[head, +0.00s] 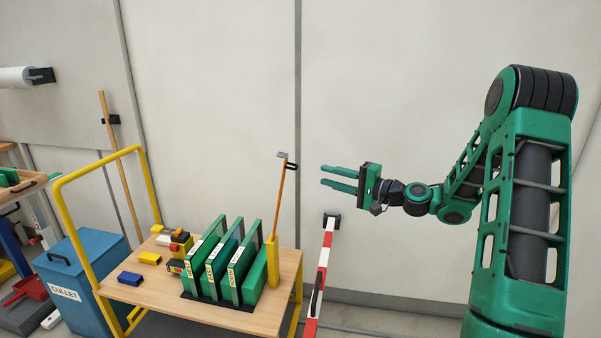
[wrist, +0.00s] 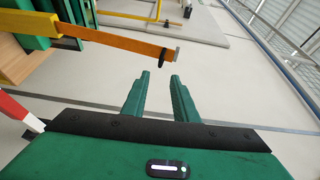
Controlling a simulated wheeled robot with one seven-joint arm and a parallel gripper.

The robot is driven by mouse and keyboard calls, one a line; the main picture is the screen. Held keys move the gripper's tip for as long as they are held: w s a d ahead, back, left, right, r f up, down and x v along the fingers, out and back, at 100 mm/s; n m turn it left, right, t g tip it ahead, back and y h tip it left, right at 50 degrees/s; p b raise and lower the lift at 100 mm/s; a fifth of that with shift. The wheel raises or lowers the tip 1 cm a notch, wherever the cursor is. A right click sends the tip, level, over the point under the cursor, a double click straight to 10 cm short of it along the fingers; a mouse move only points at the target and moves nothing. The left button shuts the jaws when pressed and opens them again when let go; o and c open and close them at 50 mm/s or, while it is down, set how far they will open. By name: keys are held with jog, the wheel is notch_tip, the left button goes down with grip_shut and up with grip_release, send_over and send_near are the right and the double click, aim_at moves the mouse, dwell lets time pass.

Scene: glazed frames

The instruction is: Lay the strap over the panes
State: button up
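The strap (head: 280,205) is an orange band standing up from a yellow post (head: 272,262) at the right end of the cart, with a grey tip and a black tab at its top. In the wrist view the strap (wrist: 120,42) runs across the upper left, its end beyond my fingertips. The panes (head: 228,262) are green-framed slabs with pale labels, standing side by side in a black rack left of the post; the strap is not over them.
The wooden cart top (head: 140,293) carries yellow blocks and a blue block (head: 130,278) left of the panes. A yellow handle (head: 60,200) rises at its left. A red-and-white barrier (head: 319,275) stands right of the cart. A blue bin marked CULLET (head: 85,280) stands left.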

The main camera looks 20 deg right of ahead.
jog(key=x, duration=1)
jog(key=shift+w+a, duration=0.15)
jog(key=shift+a, duration=0.1)
grip_shut()
jog(key=shift+f, duration=0.25)
dwell(0.9)
